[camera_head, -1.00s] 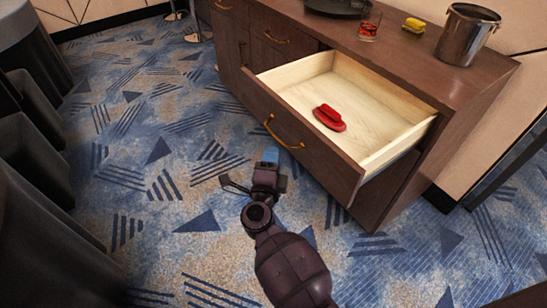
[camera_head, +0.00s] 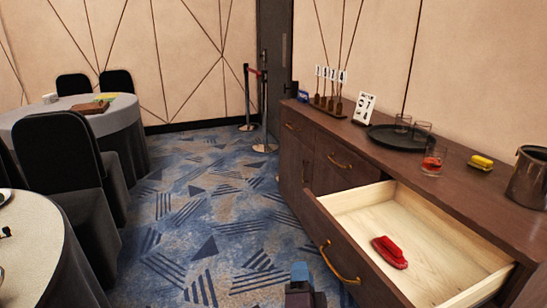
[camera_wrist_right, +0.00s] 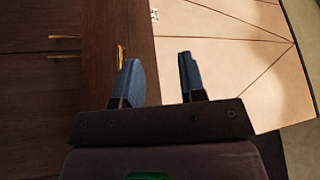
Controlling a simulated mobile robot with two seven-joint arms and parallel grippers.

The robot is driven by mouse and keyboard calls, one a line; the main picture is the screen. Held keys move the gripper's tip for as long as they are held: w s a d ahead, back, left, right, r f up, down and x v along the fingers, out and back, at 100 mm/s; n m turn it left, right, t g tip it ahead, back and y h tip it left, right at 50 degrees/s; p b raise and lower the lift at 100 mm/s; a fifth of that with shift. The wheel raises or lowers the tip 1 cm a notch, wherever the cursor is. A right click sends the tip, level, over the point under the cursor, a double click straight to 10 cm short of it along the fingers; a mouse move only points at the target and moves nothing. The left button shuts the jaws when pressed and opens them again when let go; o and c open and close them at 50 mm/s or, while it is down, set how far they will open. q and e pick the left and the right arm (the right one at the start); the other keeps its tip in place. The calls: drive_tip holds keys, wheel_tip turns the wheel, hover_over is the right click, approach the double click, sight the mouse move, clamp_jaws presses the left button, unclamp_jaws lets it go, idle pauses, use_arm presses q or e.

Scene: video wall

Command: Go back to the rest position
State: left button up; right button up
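My right gripper (camera_head: 300,272) shows at the bottom edge of the head view, with only its blue fingertip area and a dark part below visible. It is in front of the open drawer's face, over the carpet side. In the right wrist view the right gripper (camera_wrist_right: 160,78) has its two blue fingers apart with nothing between them. My left gripper is not in either view.
An open drawer (camera_head: 440,232) of the brown sideboard (camera_head: 480,205) juts out and holds a red object (camera_head: 390,252). A tray (camera_head: 400,138), a red-filled glass (camera_head: 433,160), a yellow sponge (camera_head: 481,162) and a metal bucket (camera_head: 529,178) stand on top. Tables and chairs (camera_head: 65,160) are left; carpet between is clear.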

use_arm(q)
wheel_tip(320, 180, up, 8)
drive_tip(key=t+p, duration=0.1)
drive_tip(key=p, duration=0.8)
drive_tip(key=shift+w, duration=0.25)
use_arm(e)
drive_tip(key=s+d+f+n+g, duration=0.2)
drive_tip(key=s+d+n, duration=0.3)
drive_tip(key=s, duration=0.6)
drive_tip(key=s+d+f+n+g+y, duration=0.1)
drive_tip(key=s+d+n+g, duration=0.3)
drive_tip(key=s, duration=0.8)
drive_tip(key=s+d+f+n+g, duration=0.3)
drive_tip(key=s+d+n, duration=0.4)
drive_tip(key=s+d, duration=0.4)
drive_tip(key=shift+s+f+y, duration=0.15)
drive_tip(key=shift+s+y, duration=0.25)
drive_tip(key=shift+s, duration=0.3)
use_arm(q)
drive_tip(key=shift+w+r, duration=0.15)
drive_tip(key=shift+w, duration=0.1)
